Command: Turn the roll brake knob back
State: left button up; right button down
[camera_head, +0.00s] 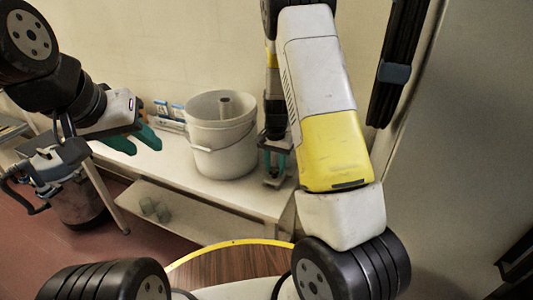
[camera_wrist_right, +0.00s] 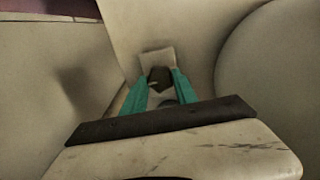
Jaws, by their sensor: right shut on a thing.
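My right gripper (camera_head: 272,178) points down at the front edge of the bench, just right of the white bucket. In the right wrist view its teal fingers (camera_wrist_right: 159,84) are shut on a small dark piece (camera_wrist_right: 160,76), which looks to be the roll brake knob. A small pale block stands right behind it. The fingers partly cover the knob, so its turned angle cannot be read. In the head view the knob cannot be made out. My left gripper (camera_head: 137,141) hangs at the left, with its teal fingers apart and empty, away from the knob.
A white bucket (camera_head: 221,150) with a handle stands on the pale bench (camera_head: 176,175). Small blue-and-white packs (camera_head: 170,110) lie behind it. Two small cups (camera_head: 154,209) sit on the lower shelf. A yellow-rimmed round brown top (camera_head: 225,264) is in front.

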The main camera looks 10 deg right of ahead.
aim_at(275, 169)
dwell(0.5)
jog(key=c, duration=1)
grip_release()
jog(key=shift+o, duration=0.2)
notch_tip(275, 169, up, 8)
jog(key=shift+f, duration=0.2)
jog(key=shift+r, duration=0.15)
